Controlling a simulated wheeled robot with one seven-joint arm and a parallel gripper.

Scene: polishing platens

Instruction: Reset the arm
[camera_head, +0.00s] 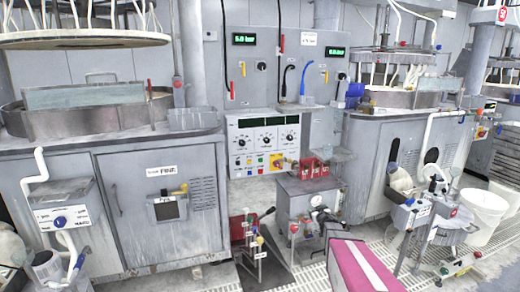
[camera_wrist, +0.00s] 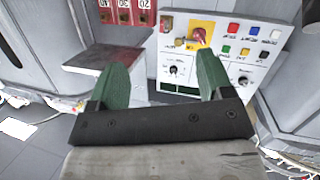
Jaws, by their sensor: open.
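My gripper (camera_wrist: 162,62) shows in the wrist view with its two green fingers spread wide apart and nothing between them. The wrist view looks past the fingers at a white control panel (camera_wrist: 216,62), which appears upside down. Its red and yellow switch lies beyond the gap, close to the right finger in the picture. The fingers appear apart from the panel. The same kind of panel (camera_head: 264,143) stands between the two polishing machines there.
Red numbered blocks (camera_head: 314,168) sit on a grey cabinet (camera_head: 308,197) below the panel; red blocks also show in the wrist view (camera_wrist: 124,12). Large machines flank it at left (camera_head: 160,228) and right (camera_head: 372,150). A white bucket (camera_head: 487,212) stands at right.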

